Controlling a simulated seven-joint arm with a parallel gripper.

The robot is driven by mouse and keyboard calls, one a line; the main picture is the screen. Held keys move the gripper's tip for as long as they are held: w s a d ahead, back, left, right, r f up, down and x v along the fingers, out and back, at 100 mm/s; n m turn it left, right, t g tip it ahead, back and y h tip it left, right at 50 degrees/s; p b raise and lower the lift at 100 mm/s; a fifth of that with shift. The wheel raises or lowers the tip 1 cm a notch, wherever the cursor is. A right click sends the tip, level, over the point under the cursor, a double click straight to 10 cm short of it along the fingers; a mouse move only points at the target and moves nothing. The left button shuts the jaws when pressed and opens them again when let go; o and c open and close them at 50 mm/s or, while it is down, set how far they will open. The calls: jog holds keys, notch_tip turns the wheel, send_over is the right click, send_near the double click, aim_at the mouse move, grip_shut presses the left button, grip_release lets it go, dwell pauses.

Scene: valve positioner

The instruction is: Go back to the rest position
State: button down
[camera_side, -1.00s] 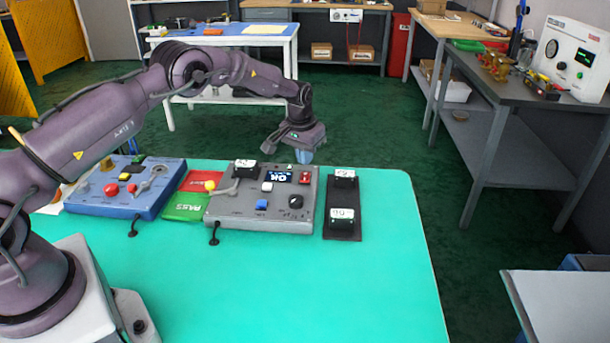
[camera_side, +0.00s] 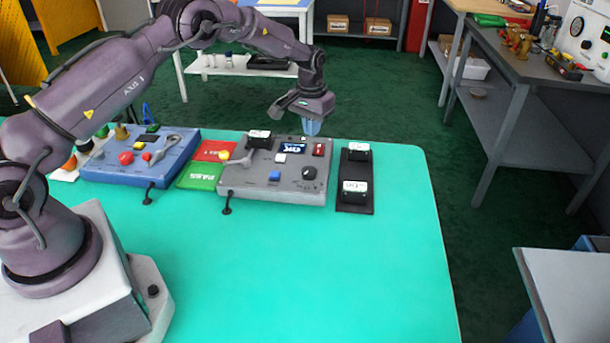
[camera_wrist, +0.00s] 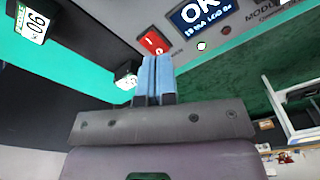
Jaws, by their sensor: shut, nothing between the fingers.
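My gripper (camera_side: 311,126) is above the far edge of the grey panel, near its right end, in the side view. In the wrist view its two blue fingers (camera_wrist: 153,72) are together with nothing between them. The grey panel (camera_side: 242,190) stands on the green table with a lit display reading OK (camera_side: 293,147), a red switch (camera_side: 319,150), a blue button (camera_side: 274,175), a black knob (camera_side: 309,172) and a lever with a yellow ball (camera_side: 223,155). The display (camera_wrist: 203,14) and red switch (camera_wrist: 152,42) also show in the wrist view.
A black rack with tagged pieces (camera_side: 355,205) stands right of the panel. Left are a red card (camera_side: 212,150), a green PASS card (camera_side: 201,177) and a blue panel (camera_side: 130,174). The table front (camera_side: 300,270) is clear.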

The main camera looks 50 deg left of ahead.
jog(key=s+d+r+m, duration=0.1)
jog(key=s+d+r, duration=0.3)
jog(key=s+r, duration=0.4)
jog(key=s+d+r, duration=0.3)
jog(key=s+r, duration=0.6)
jog(key=s+d+r+m+t, duration=0.1)
jog(key=s+d+r+t, duration=0.1)
jog(key=s, duration=0.7)
jog(key=s+d+r+m+t, duration=0.1)
jog(key=s+d+r, duration=0.3)
jog(key=s, duration=0.5)
notch_tip(320, 180, up, 2)
jog(key=shift+r+t, duration=0.2)
jog(key=shift+t, duration=0.7)
